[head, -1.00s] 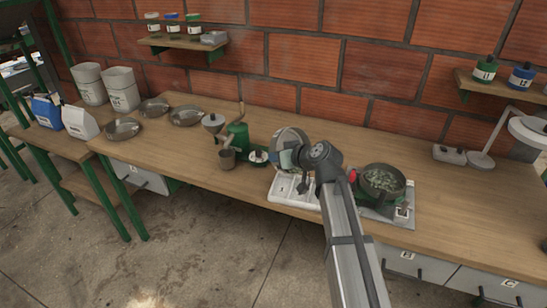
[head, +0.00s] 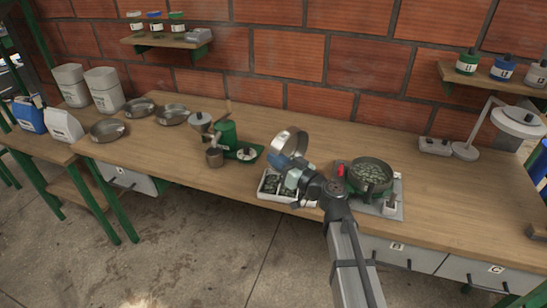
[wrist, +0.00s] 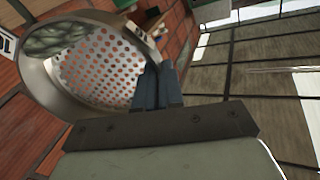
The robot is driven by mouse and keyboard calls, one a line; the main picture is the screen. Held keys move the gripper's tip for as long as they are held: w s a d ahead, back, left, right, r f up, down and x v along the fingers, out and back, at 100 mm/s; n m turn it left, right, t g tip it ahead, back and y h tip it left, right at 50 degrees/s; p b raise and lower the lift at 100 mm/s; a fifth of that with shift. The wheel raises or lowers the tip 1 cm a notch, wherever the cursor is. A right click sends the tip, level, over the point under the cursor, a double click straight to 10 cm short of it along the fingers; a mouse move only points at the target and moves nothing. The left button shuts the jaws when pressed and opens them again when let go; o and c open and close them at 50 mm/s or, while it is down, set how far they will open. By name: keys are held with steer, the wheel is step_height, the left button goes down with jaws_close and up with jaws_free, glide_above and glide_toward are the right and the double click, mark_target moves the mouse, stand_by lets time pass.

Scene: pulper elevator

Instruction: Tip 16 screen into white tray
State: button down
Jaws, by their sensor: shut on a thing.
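My gripper (head: 289,160) is shut on the rim of a round steel screen (head: 291,141) and holds it steeply tilted above the white tray (head: 262,192). In the wrist view the fingers (wrist: 158,80) grip the rim of the screen (wrist: 100,70), and its plate with round holes looks mostly bare. Pale green shapes show at its upper left; I cannot tell whether they are beans or a reflection. Dark greenish pieces lie in the tray's left part. My arm hides part of the tray's right side.
A second round pan of green beans (head: 371,171) stands on a base right of my gripper. A green hand pulper (head: 224,134) and steel bowls are to the left. A lamp (head: 517,121) stands at the right.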

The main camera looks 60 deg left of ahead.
steer(key=shift+w+d+f+g+y, duration=0.25)
steer(key=shift+d+y, duration=0.3)
steer(key=shift+y, duration=0.2)
steer(key=shift+w+d+f+g+y, duration=0.2)
steer(key=shift+d+g+y, duration=0.1)
steer(key=shift+d+y, duration=0.4)
steer(key=shift+w+d+f+g+y, duration=0.25)
steer(key=shift+d+y, duration=0.15)
steer(key=shift+y, duration=0.45)
steer(key=shift+r, duration=0.1)
